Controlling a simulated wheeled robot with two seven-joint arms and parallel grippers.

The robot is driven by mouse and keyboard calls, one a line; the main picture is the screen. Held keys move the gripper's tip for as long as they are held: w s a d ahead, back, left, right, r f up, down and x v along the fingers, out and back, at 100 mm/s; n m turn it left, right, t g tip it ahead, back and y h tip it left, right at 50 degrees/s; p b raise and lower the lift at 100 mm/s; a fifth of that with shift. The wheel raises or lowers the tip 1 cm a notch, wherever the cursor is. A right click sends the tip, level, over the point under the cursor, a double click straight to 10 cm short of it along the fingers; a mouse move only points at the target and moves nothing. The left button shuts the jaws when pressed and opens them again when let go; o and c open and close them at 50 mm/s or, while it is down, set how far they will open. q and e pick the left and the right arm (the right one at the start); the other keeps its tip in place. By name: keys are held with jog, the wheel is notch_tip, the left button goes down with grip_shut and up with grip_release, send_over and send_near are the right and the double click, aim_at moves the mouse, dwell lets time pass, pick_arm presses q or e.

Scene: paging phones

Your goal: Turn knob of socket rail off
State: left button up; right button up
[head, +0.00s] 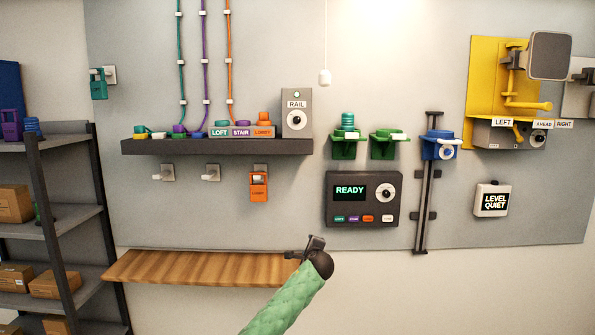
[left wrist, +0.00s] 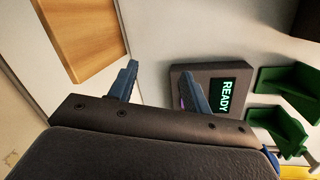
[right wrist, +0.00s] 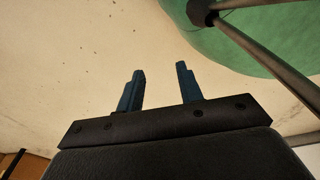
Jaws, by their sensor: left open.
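The socket rail's grey box (head: 307,129), labelled RAIL, stands at the right end of the dark wall shelf. The knob's exact setting is too small to read. My left gripper (head: 316,241) is at the right end of the wooden ledge, well below the rail box and apart from it. In the left wrist view its fingers (left wrist: 158,70) are open and empty. My right gripper (right wrist: 160,70) is open and empty, and shows only in its own wrist view.
The dark shelf (head: 200,147) carries several coloured plugs and the LOFT, STAIR and LOBBY labels. Sockets and an orange phone (head: 259,188) hang beneath it. A READY panel (head: 362,211) with its own knob is right of my left gripper, below green holders (head: 383,150). The wooden ledge (head: 200,268) is bare.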

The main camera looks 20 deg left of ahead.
pick_arm(q)
notch_tip(320, 180, up, 21)
jog(key=w+a+m+t+y, duration=0.1)
jog(key=w+t+y, duration=0.1)
jog(key=m+t+y+p, duration=0.1)
jog(key=t+y+p, duration=0.1)
jog(key=y, duration=0.1)
send_near(297, 120)
jog(key=r, duration=0.1)
jog(key=p+x, duration=0.4)
jog(key=x, duration=0.2)
jog(key=shift+w+a, duration=0.3)
jog(key=shift+w+a+p, duration=0.3)
jog(key=shift+w+a, duration=0.15)
jog(key=shift+w, duration=0.3)
pick_arm(e)
jog(key=s+d+r, duration=0.1)
jog(key=s+d, duration=0.1)
jog(key=s, duration=0.8)
jog(key=shift+s+d+g, duration=0.3)
jog(key=shift+s+d, duration=0.1)
pick_arm(q)
jog(key=shift+c, duration=0.4)
pick_arm(e)
jog(key=shift+r, duration=0.1)
